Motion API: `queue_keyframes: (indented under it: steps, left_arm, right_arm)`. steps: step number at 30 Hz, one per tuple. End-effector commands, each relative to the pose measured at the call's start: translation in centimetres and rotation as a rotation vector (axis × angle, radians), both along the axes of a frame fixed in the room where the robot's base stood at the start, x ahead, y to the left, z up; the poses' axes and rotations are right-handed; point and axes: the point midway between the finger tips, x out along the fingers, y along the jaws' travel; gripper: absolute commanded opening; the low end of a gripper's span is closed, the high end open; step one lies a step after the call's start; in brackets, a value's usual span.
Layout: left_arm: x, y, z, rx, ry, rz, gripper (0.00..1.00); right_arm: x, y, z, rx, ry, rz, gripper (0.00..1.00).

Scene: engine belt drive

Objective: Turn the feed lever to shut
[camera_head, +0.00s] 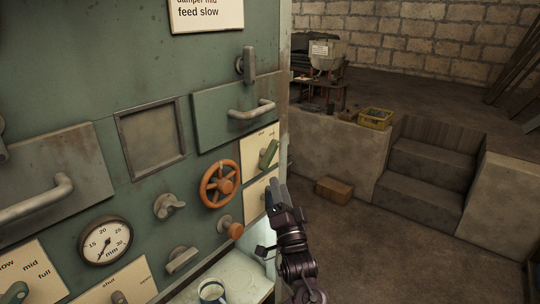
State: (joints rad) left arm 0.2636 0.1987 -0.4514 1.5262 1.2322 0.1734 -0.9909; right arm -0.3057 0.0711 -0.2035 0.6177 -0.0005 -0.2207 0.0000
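A green-handled lever (268,153) sits on a cream plate on the right part of the green panel, its handle tilted; the small lettering there is too small to read. Another cream plate with "shut" lettering (110,286) has a grey knob (118,297) at the bottom edge. No label naming the feed lever is legible.
An orange handwheel (220,184) and orange knob (231,228) protrude left of my gripper. A drawer handle (252,109) is above. A gauge (105,241), grey handles and a mug (212,292) on a ledge are lower left. Open floor and steps (425,175) lie right.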

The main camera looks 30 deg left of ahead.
Motion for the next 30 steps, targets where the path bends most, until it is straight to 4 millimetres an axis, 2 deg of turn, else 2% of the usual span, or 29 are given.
queue_keyframes:
  steps: [1, 3, 13, 21, 29, 30]
  left_arm:
    - [-0.5, 0.1, 1.7, 0.008, -0.025, 0.021, 0.4]
    - [-0.7, 0.4, 2.8, 0.015, -0.042, 0.043, 0.4]
    - [1.7, 3.6, 5.7, 0.018, -0.046, 0.051, 0.4]
    - [3.2, 5.3, 6.6, 0.016, -0.044, 0.049, 0.4]
    - [3.3, 5.4, 6.6, 0.015, -0.044, 0.048, 0.4]
    - [3.3, 5.4, 6.6, 0.015, -0.044, 0.048, 0.37]
  right_arm:
    - [-0.1, 0.0, 0.3, 0.0, 0.002, 0.0, 0.36]
    - [-0.2, -0.1, 0.5, -0.002, 0.003, 0.0, 0.36]
    - [0.5, -1.0, 2.4, -0.012, -0.008, -0.001, 0.36]
    - [0.7, -1.0, 3.1, -0.012, -0.01, -0.002, 0.36]
    - [0.7, -1.0, 3.1, -0.012, -0.01, -0.001, 0.36]
    - [0.7, -1.0, 3.1, -0.012, -0.01, -0.001, 0.36]
